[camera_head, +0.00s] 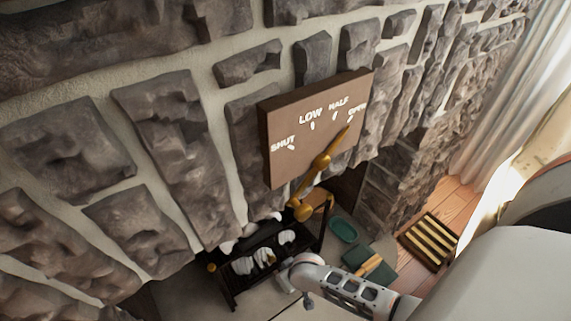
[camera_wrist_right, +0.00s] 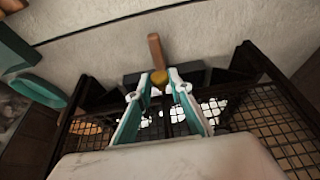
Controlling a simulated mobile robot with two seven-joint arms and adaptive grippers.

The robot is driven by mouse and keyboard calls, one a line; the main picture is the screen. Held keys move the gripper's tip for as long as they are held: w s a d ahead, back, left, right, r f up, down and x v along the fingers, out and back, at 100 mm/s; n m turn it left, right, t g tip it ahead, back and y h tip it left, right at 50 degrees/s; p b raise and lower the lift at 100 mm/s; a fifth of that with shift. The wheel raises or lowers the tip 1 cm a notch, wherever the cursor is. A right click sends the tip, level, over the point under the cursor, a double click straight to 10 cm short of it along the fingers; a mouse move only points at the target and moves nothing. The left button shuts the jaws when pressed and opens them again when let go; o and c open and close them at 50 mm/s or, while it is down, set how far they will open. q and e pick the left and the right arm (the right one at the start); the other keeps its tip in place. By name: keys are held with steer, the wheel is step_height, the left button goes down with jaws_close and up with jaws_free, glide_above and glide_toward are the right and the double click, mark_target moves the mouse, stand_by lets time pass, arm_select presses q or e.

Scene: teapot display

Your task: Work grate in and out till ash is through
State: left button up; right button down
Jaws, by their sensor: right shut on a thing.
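In the head view, the black iron grate (camera_head: 228,288) stands in the hearth below the stone wall, with white, ash-like lumps (camera_head: 243,265) on it. In the right wrist view, my right gripper (camera_wrist_right: 161,84) has its teal and white fingers closed on a brass knob (camera_wrist_right: 159,76). A brown bar (camera_wrist_right: 156,50) extends beyond the knob. The dark mesh of the grate (camera_wrist_right: 285,130) spreads around the fingers, with pale lumps showing behind them. In the head view my right arm reaches in from the right to the grate; its fingertips are not clear there. My left gripper is not in view.
A brown panel (camera_head: 283,160) marked SHUT, LOW, HALF and OPEN hangs above, its brass lever (camera_head: 322,160) pointing to OPEN. Stone wall closes off the left.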

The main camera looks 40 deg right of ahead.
steer(key=shift+s+r, duration=0.1)
steer(key=shift+s, duration=0.3)
steer(key=shift+s+a+r+p, duration=0.1)
steer(key=shift+s+r+p, duration=0.05)
steer(key=shift+s+p, duration=0.85)
steer(key=shift+s+a+f, duration=0.1)
steer(key=shift+s+f, duration=0.1)
steer(key=shift+s, duration=0.3)
steer(key=shift+s+f, duration=0.2)
steer(key=shift+s, duration=0.25)
steer(key=c, duration=1.9)
jaws_free()
steer(key=shift+s, duration=0.1)
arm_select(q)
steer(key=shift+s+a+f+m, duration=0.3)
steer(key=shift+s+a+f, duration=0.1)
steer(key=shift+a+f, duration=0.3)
arm_select(e)
steer(key=shift+o, duration=0.3)
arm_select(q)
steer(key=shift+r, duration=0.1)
arm_select(e)
steer(key=shift+r, duration=0.1)
steer(key=v, duration=1.1)
steer(key=shift+r, duration=0.45)
